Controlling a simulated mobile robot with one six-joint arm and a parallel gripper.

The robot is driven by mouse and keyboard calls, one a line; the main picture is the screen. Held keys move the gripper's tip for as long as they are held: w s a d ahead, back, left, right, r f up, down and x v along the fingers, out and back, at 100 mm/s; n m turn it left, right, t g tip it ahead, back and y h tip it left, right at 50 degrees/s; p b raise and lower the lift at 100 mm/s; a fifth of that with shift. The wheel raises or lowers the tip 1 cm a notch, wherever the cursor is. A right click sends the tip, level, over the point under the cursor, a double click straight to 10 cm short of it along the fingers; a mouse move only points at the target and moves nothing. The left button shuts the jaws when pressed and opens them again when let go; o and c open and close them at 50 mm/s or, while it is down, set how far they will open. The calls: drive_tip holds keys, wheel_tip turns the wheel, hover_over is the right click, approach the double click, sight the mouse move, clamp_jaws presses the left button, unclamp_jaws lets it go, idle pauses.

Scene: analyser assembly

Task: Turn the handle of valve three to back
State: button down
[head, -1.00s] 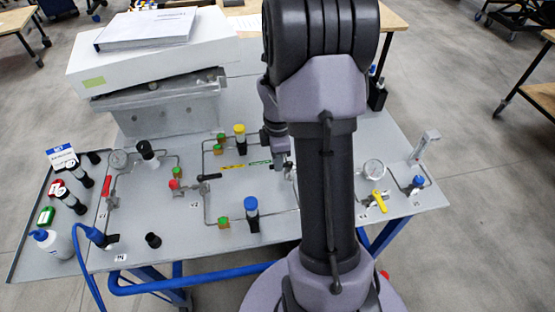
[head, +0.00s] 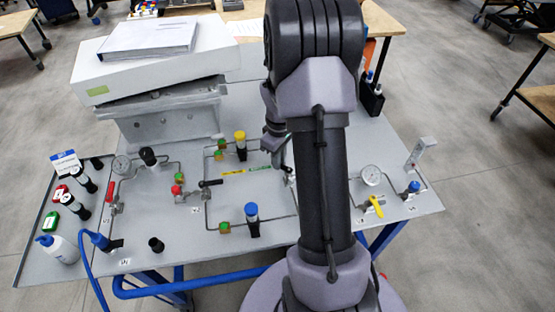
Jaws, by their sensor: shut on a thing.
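My gripper (head: 283,164) is at the middle of the panel, just left of my dark arm link, pointing down. Its fingertips are small and partly hidden by my arm. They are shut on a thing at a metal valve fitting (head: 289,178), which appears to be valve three. Its handle cannot be made out apart from the fingers, and its label is hidden behind my arm. A black-handled valve (head: 210,184) is to the left, a red-handled valve (head: 113,207) is at the far left, and a yellow-handled valve (head: 376,207) is at the right.
The grey panel table (head: 165,235) carries pipes, a left gauge (head: 122,166), a right gauge (head: 371,175), a yellow-capped part (head: 240,137) and a blue-capped part (head: 251,211). A white box (head: 150,62) stands at the back left. A bottle (head: 60,249) stands front left.

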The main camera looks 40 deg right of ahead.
drive_tip(key=m, duration=0.1)
drive_tip(key=d+m, duration=0.1)
drive_tip(key=m, duration=0.2)
drive_tip(key=shift+d+m, duration=0.25)
drive_tip(key=shift+m, duration=0.05)
drive_tip(key=shift+s+d+m, duration=0.1)
drive_tip(key=shift+d+m, duration=0.2)
drive_tip(key=shift+m, duration=0.75)
drive_tip(key=shift+s+d+m, duration=0.1)
drive_tip(key=shift+d+m, duration=0.2)
drive_tip(key=shift+m, duration=0.75)
drive_tip(key=c, duration=1.4)
unclamp_jaws()
drive_tip(key=shift+r, duration=0.1)
wheel_tip(320, 180, up, 17)
drive_tip(key=p, duration=0.6)
drive_tip(key=shift+r, duration=0.15)
